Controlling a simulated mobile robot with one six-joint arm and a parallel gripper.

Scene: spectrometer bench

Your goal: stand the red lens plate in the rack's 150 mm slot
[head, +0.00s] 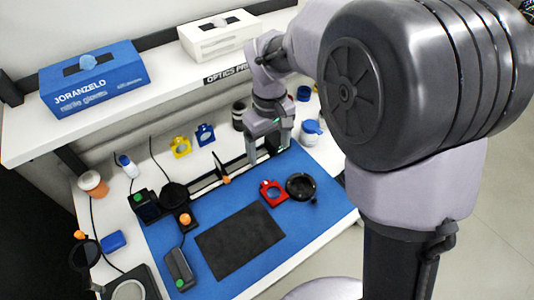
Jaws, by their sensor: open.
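The red lens plate (272,192) is on the blue mat, left of a round black dish-like item. The dark rail (204,184) runs along the back of the mat and carries a small brown upright piece. I cannot make out slot markings or tell which part is the rack's 150 mm slot.
A yellow plate (181,147) and a blue plate (205,134) are behind the mat. A black sheet (240,241) lies on the blue mat (310,221). The round black item (300,186) is close to the red plate. A shelf with boxes overhangs the back.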

